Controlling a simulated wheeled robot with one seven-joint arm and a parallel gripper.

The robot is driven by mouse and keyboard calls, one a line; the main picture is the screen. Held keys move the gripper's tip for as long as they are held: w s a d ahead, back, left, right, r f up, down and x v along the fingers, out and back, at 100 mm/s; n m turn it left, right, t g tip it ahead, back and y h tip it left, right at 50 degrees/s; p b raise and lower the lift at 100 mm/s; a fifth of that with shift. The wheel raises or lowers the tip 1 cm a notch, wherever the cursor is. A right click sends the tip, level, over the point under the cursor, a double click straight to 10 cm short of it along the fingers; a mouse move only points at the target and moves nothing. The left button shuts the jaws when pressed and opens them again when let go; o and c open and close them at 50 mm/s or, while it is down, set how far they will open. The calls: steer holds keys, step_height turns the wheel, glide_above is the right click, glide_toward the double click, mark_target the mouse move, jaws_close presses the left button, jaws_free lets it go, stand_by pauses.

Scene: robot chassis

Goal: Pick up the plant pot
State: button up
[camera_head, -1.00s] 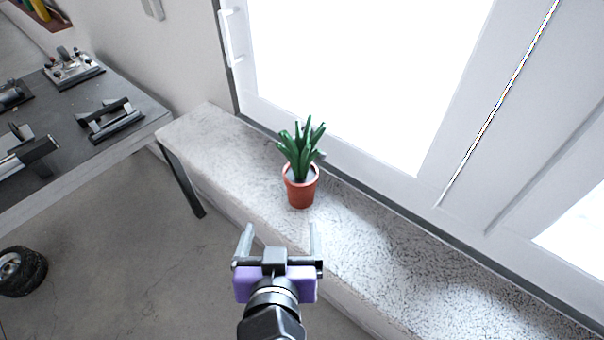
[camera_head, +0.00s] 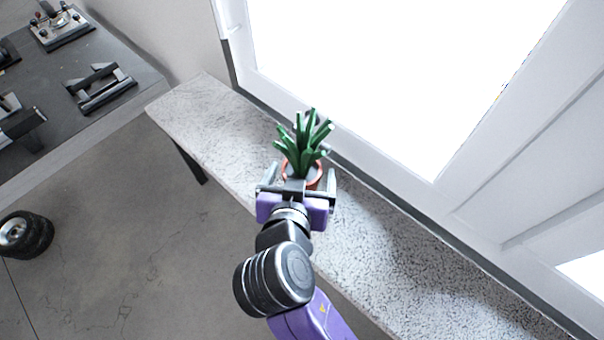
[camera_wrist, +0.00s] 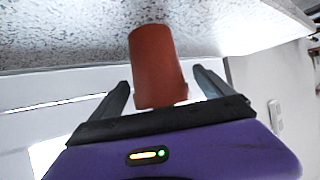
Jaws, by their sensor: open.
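The plant pot (camera_head: 317,177) is terracotta-coloured, holds a green spiky plant (camera_head: 304,138), and stands upright on a speckled stone ledge (camera_head: 385,240). In the head view my gripper (camera_head: 301,176) covers most of the pot's body. In the wrist view the pot (camera_wrist: 157,66) shows between the two fingers of my gripper (camera_wrist: 163,92), with a gap on each side. The gripper is open and its fingers reach around the pot's sides. The leaves are out of sight in the wrist view.
A window frame (camera_head: 400,190) runs along the back of the ledge. A grey workbench (camera_head: 130,75) with metal parts stands at the left. A black wheel (camera_head: 24,235) lies on the floor at lower left. The ledge is bare on both sides of the pot.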

steer(key=x, duration=0.3)
steer(key=shift+w, duration=0.25)
steer(key=c, duration=1.7)
steer(key=shift+c, duration=1.2)
